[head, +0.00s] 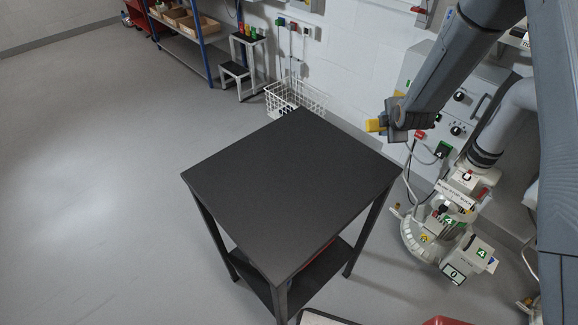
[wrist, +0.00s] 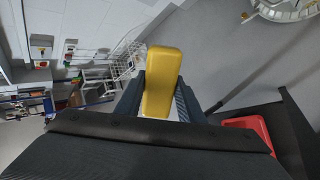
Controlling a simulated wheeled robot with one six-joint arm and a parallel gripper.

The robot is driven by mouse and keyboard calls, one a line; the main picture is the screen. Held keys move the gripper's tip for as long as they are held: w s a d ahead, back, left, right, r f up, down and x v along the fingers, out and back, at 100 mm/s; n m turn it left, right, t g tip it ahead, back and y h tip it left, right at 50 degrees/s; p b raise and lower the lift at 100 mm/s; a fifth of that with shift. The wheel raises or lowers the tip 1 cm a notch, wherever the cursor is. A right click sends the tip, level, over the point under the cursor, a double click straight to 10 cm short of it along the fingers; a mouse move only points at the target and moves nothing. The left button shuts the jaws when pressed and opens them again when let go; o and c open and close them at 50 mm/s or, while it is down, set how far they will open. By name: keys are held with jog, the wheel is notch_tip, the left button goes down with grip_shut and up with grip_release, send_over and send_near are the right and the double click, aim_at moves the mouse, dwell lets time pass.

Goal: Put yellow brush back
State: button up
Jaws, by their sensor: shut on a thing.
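The yellow brush (wrist: 162,78) is between the two fingers of my gripper (wrist: 158,104) in the wrist view. Its rounded yellow end sticks out past the fingers, and a pale part shows lower down between them. In the head view my gripper (head: 388,121) is shut on the brush, whose yellow end (head: 375,125) points left. The gripper is in the air to the right of the black table's back right side, in front of the wall equipment. Most of the brush is hidden by the fingers in the head view.
The black table (head: 290,190) has a bare top and a lower shelf. A white wire basket (head: 297,97) is behind it. A small step stand (head: 249,40) with several coloured items is farther back. A tube machine (head: 440,225) stands at right. Floor at left is clear.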

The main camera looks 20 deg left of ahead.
jog(key=s+a+r+n+g+p, duration=0.1)
jog(key=s+a+r+g, duration=0.1)
jog(key=s+a+r, duration=0.4)
jog(key=s+a+r+n+g+h+p, duration=0.1)
jog(key=s+a+r+g, duration=0.15)
jog(key=a, duration=0.55)
jog(key=s+a+r+n+g+p, duration=0.1)
jog(key=s+a+r+g, duration=0.15)
jog(key=a+r, duration=0.4)
jog(key=s+a+r+n+g+h+p, duration=0.1)
jog(key=s+n+p, duration=0.1)
jog(key=s, duration=0.7)
jog(key=s+a+n+g+p, duration=0.1)
jog(key=s+n, duration=0.2)
jog(key=s, duration=0.6)
jog(key=shift+s+f+p, duration=0.2)
jog(key=shift+f+p, duration=1.6)
jog(key=shift+f, duration=3.05)
jog(key=o, duration=1.1)
